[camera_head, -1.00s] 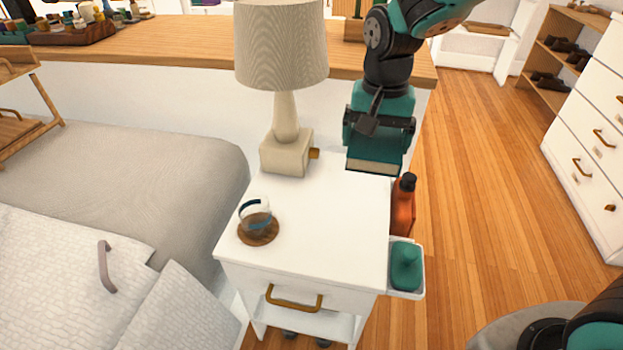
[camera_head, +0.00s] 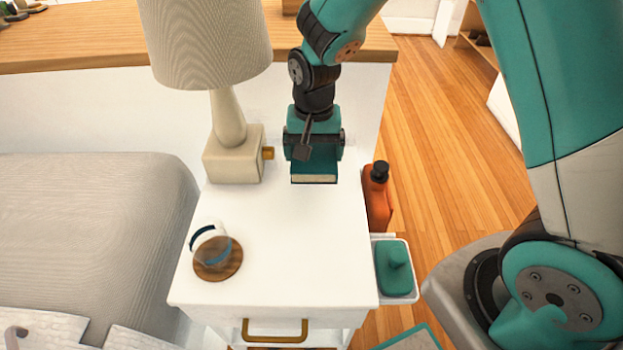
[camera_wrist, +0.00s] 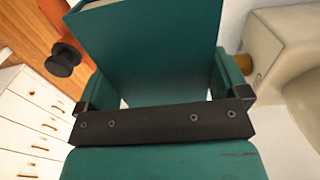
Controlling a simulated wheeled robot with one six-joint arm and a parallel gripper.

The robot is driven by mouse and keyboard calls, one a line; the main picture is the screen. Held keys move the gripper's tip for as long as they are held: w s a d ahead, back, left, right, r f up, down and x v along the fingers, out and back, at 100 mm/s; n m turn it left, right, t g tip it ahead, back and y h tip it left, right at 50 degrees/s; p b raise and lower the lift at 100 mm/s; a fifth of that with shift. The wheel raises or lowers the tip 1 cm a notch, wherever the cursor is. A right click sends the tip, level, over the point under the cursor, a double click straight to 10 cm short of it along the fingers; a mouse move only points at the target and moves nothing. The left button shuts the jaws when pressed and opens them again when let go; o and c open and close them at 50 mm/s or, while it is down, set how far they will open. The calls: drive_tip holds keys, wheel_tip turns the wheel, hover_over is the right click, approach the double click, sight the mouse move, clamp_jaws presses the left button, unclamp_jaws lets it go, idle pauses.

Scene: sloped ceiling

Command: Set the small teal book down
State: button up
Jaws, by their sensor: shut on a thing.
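In the wrist view the teal cover (camera_wrist: 155,50) fills the middle, between the jaws of my gripper (camera_wrist: 165,95). The gripper is shut on the book.
A lamp (camera_head: 232,150) stands left of the book. An orange bottle (camera_head: 377,195) and a teal item in a white side tray (camera_head: 394,268) are at the right edge. The nightstand's middle and front right are clear.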

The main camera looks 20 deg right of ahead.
sight(313, 150)
drive_tip(key=shift+f+b, duration=0.6)
drive_tip(key=shift+f, duration=2.95)
drive_tip(key=shift+f, duration=0.2)
drive_tip(key=o, duration=0.7)
wheel_tip(313, 150, up, 12)
drive_tip(key=p, duration=0.2)
drive_tip(key=shift+p, duration=0.35)
drive_tip(key=s+a+r+n+y, duration=0.1)
drive_tip(key=s+r+n, duration=0.3)
drive_tip(key=s, duration=0.3)
drive_tip(key=s+a+r+n+y, duration=0.1)
drive_tip(key=s+a+r+n, duration=0.1)
drive_tip(key=s+r+n, duration=0.2)
drive_tip(key=s+a+r+n+y, duration=0.1)
drive_tip(key=s+r+n+y, duration=0.1)
drive_tip(key=s+r, duration=0.4)
drive_tip(key=shift+s+a+r+n, duration=0.15)
drive_tip(key=shift+s+n, duration=0.3)
drive_tip(key=shift+s, duration=0.8)
drive_tip(key=shift+s+a+f+n, duration=0.15)
drive_tip(key=shift+s+n, duration=0.3)
drive_tip(key=shift+s, duration=0.8)
drive_tip(key=shift+r, duration=0.1)
